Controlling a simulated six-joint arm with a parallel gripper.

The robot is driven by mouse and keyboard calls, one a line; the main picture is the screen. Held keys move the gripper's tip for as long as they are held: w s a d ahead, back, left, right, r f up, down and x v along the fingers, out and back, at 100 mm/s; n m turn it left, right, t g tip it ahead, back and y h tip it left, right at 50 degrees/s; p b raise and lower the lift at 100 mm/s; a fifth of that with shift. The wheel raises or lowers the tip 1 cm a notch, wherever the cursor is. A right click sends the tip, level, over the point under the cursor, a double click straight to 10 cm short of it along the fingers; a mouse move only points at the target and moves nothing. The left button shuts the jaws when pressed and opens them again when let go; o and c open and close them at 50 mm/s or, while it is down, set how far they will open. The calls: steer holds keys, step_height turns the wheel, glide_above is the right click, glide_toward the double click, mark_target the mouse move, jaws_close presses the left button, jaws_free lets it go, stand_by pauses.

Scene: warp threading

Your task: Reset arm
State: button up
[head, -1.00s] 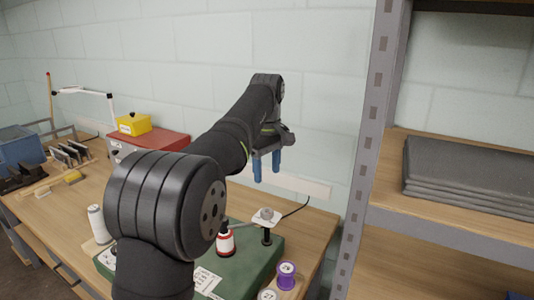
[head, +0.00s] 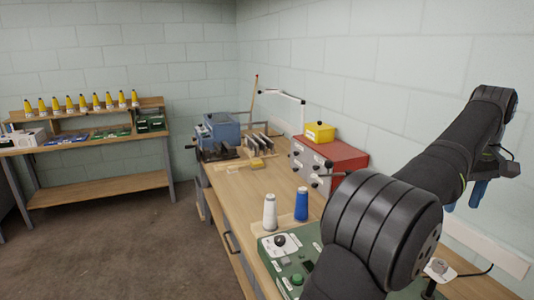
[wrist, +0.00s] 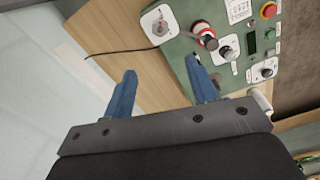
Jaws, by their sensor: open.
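My gripper (head: 478,192) is at the far right of the head view, raised near the wall, with its blue fingers pointing down. In the wrist view its two fingers (wrist: 160,68) are apart with nothing between them. The green control panel (head: 285,270) lies on the bench, partly hidden behind my arm. That fixture also shows in the head view (head: 438,268).
A red box (head: 340,162) with a yellow bin (head: 319,132) on top sits by the wall. A second bench (head: 95,190) with yellow cones stands at the back left. The floor (head: 140,240) between is clear.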

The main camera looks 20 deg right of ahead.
mark_target(441, 263)
step_height(441, 263, down, 18)
steer(key=shift+r, duration=0.25)
stand_by(0.4)
steer(key=shift+f, duration=0.15)
steer(key=m, duration=1.2)
steer(key=shift+m, duration=1.9)
stand_by(0.9)
